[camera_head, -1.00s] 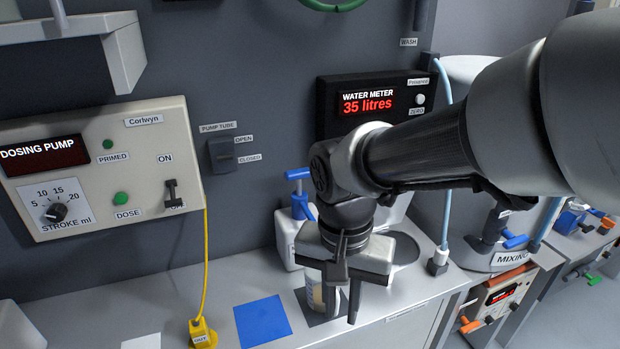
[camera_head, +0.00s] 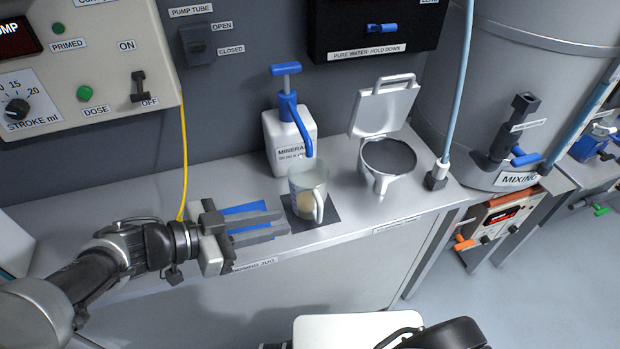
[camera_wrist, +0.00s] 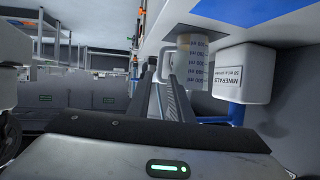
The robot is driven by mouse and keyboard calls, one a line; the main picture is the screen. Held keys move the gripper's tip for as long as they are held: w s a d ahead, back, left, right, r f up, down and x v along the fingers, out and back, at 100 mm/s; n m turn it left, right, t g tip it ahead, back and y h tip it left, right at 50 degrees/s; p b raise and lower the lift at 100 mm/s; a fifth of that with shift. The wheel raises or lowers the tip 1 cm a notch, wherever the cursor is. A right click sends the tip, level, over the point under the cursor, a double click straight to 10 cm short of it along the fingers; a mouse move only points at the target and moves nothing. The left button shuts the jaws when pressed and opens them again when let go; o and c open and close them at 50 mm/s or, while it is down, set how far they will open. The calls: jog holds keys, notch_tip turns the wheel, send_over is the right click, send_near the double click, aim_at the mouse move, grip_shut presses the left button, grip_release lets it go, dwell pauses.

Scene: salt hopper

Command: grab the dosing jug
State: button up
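The dosing jug (camera_head: 303,185) is a clear cup with a handle toward the front and something pale in its bottom. It stands upright on a dark square mat (camera_head: 330,213), under the spout of the blue mineral pump. My gripper (camera_head: 286,223) lies low and level to the left of the jug, its fingers pointing right. The fingers are apart with a narrow gap, empty, and their tips are just short of the mat. In the wrist view the jug (camera_wrist: 194,66) appears upside down with its volume marks, beyond the fingers (camera_wrist: 166,75) and to their right.
A white minerals bottle (camera_head: 283,140) with a blue pump stands behind the jug. A lidded grey bowl-like vessel (camera_head: 388,160) stands to the right. A blue mat (camera_head: 243,209) lies beneath my gripper. A yellow cable (camera_head: 184,150) hangs at left. The counter's front edge is close.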

aim_at(318, 216)
jog(key=b+x, duration=0.4)
jog(key=x, duration=0.6)
jog(key=shift+d+f+b, duration=0.25)
jog(key=shift+b, duration=0.1)
jog(key=b+x, duration=0.3)
jog(key=x, duration=0.2)
jog(key=shift+f, duration=0.1)
jog(key=shift+w+d, duration=0.2)
jog(key=shift+c, duration=0.4)
grip_shut()
